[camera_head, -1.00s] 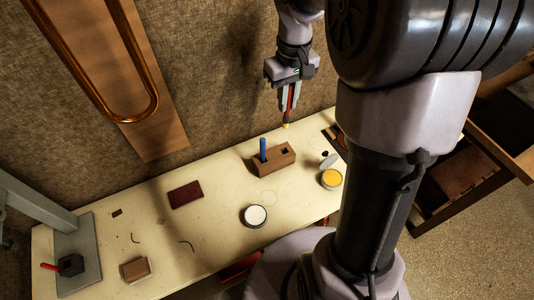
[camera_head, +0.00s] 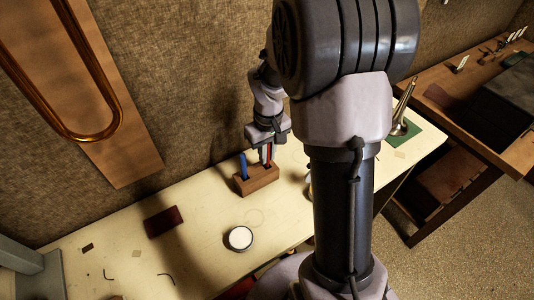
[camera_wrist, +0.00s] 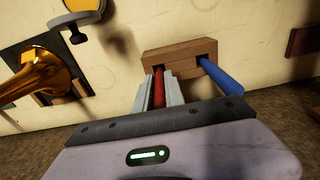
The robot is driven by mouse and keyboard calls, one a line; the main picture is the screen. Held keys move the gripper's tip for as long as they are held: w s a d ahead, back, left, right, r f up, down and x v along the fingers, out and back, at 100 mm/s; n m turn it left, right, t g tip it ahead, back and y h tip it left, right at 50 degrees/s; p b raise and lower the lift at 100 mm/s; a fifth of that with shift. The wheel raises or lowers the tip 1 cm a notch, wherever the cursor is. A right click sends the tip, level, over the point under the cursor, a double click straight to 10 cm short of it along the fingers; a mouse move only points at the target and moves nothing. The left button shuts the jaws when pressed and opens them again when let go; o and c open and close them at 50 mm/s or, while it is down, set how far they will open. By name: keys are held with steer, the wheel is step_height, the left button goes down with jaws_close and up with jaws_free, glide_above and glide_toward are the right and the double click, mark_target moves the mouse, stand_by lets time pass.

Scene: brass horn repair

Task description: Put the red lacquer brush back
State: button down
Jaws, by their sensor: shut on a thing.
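The wooden brush block (camera_head: 262,183) stands on the pale bench top and also shows in the wrist view (camera_wrist: 183,48). A blue-handled brush (camera_head: 243,166) stands in one of its holes; its handle shows in the wrist view (camera_wrist: 222,77). My gripper (camera_head: 267,158) is over the other end of the block. In the wrist view my gripper (camera_wrist: 158,88) is shut on the red lacquer brush (camera_wrist: 158,90), its handle between the two fingers. The red brush's far end meets the block at its other hole; how deep it sits is hidden.
In the wrist view, a yellow-filled tin (camera_wrist: 82,5), a knobbed lid (camera_wrist: 75,32) and a brass horn part (camera_wrist: 38,78) are to the left.

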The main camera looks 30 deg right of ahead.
steer(key=c, duration=1.4)
jaws_free()
steer(key=r+p, duration=0.2)
steer(key=r, duration=0.3)
steer(key=r+p, duration=0.2)
steer(key=r, duration=0.4)
steer(key=shift+s+r, duration=0.2)
steer(key=shift+r, duration=0.05)
steer(key=s+a+r+m+t+y, duration=0.1)
steer(key=s+a+r+m+t, duration=0.1)
steer(key=s+a+r, duration=0.3)
steer(key=s+a+r+m+t+y, duration=0.1)
steer(key=s+a+r+m+t, duration=0.1)
steer(key=s+a+r, duration=0.4)
steer(key=s+a+t, duration=0.1)
steer(key=s+a, duration=0.4)
steer(key=s, duration=0.1)
steer(key=shift+a+m, duration=0.15)
steer(key=shift+m, duration=0.25)
